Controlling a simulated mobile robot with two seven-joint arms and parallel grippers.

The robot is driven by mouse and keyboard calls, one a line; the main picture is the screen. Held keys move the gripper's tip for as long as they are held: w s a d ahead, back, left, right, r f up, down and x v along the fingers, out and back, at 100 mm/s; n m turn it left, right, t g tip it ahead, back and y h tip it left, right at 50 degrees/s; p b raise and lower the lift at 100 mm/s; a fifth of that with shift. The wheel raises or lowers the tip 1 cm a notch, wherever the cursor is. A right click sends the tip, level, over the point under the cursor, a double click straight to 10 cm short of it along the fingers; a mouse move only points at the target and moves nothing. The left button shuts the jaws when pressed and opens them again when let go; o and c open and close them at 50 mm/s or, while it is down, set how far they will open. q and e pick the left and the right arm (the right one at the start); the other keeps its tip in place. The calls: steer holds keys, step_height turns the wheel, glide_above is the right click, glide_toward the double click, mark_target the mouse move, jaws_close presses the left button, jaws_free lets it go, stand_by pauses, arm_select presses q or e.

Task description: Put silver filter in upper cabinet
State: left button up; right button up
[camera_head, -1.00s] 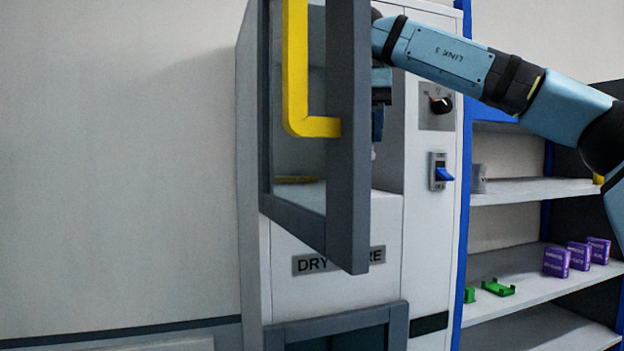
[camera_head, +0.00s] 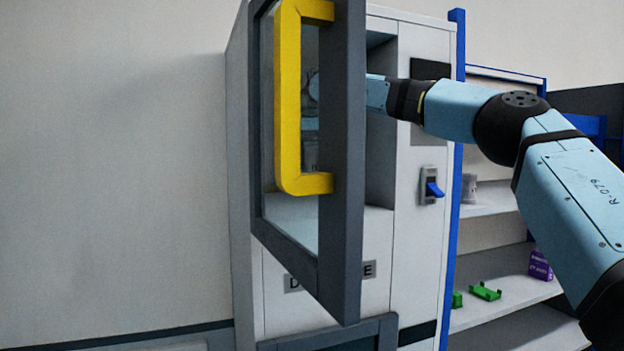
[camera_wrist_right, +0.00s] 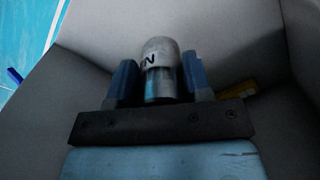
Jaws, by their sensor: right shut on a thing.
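The silver filter (camera_wrist_right: 160,68) is a short grey cylinder with dark lettering. In the right wrist view it stands between the two blue fingers of my right gripper (camera_wrist_right: 160,80), which is shut on it. The upper cabinet (camera_head: 380,150) is white, and its dark-framed glass door (camera_head: 342,160) with a yellow handle (camera_head: 288,100) stands open toward me. My right arm reaches into the cabinet behind the door. The gripper shows only dimly through the glass, and the door frame hides part of the arm. My left gripper is not in view.
A blue switch (camera_head: 433,190) sits on the cabinet's right panel. Shelves at the right hold green brackets (camera_head: 486,291), a purple box (camera_head: 540,265) and a grey cup-like item (camera_head: 469,188). A yellow object (camera_wrist_right: 238,90) lies right of the gripper in the wrist view.

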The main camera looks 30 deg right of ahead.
steer(key=shift+s+d+f, duration=0.1)
steer(key=shift+s+f, duration=0.15)
steer(key=shift+f, duration=0.6)
step_height(320, 180, down, 2)
steer(key=shift+w+f+p, duration=0.1)
steer(key=shift+f+p, duration=0.15)
steer(key=shift+p, duration=0.3)
steer(key=shift+w+f+p, duration=0.15)
steer(key=shift+f+p, duration=0.1)
steer(key=shift+p, duration=0.1)
steer(key=shift+w+f, duration=0.1)
steer(key=shift+f, duration=0.15)
steer(key=o, duration=0.9)
steer(key=shift+f, duration=0.15)
steer(key=shift+o, duration=0.2)
